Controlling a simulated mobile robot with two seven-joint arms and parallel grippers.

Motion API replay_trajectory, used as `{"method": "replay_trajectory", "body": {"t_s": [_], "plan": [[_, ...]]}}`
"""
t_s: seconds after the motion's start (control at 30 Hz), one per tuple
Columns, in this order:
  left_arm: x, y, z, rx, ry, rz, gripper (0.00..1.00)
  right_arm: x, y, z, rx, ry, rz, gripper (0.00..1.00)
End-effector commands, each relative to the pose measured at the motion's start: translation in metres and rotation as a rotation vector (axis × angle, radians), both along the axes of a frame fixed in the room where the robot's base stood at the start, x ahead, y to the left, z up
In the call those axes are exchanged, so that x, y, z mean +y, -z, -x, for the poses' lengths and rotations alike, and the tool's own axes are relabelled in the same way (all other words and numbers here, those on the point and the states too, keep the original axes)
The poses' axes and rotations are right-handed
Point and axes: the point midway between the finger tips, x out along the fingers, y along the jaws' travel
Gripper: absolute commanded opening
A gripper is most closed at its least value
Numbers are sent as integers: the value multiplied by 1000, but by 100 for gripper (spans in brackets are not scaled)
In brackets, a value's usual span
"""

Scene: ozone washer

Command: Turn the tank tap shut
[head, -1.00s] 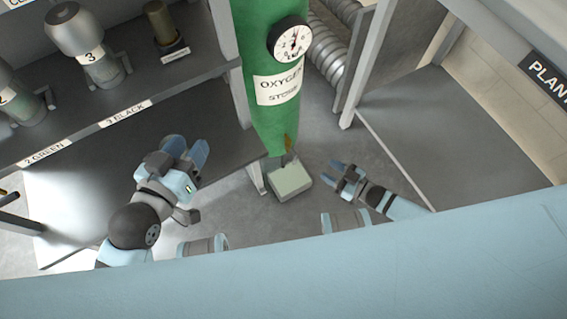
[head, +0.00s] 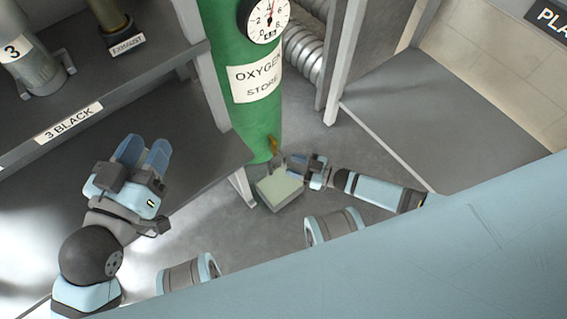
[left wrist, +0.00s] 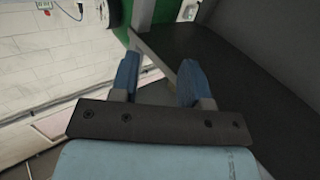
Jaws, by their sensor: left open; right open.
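The green oxygen tank (head: 250,105) stands upright at the centre of the head view, with a white gauge and an "OXYGEN STORE" label. The tap is a small brass-coloured piece (head: 273,145) low on the tank, just above a pale green-grey block (head: 280,188). My right gripper (head: 293,162) is open beside the tap and the block; whether it touches either is unclear. My left gripper (head: 148,152) is open and empty over the dark shelf, left of the tank. In the left wrist view, its two blue fingers (left wrist: 157,75) stand apart, with part of the green tank (left wrist: 170,10) beyond.
Dark shelves (head: 150,115) with a "3 BLACK" label stand at the left. A ribbed hose (head: 303,58) and a grey frame post (head: 345,60) stand right of the tank. A grey panel (head: 450,115) lies further right. Grey floor shows around the block.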

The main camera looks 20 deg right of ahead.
Motion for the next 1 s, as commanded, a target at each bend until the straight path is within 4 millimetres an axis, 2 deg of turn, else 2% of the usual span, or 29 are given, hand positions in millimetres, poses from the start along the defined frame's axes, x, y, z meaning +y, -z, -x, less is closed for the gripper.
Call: {"method": "replay_trajectory", "body": {"t_s": [0.1,0.23,0.6,0.63,0.8,0.83,1.0], "plan": [[2,1,-3,-35,-1,-18,43,16,2,-12,-2,-1,-1,44],[3,1,-5,-57,-3,-34,43,27,1,-19,-1,-1,-2,44],[4,-3,-7,-77,-2,-45,43,31,0,-23,0,0,0,44],[4,-3,-7,-79,-2,-45,43,31,0,-23,0,0,0,42],[4,-4,-8,-81,-2,-44,43,31,0,-23,0,0,0,3],[4,-4,-7,-81,-2,-43,43,31,0,-23,0,0,0,0],[4,-4,-7,-80,-3,-41,43,31,0,-23,0,0,1,0]]}}
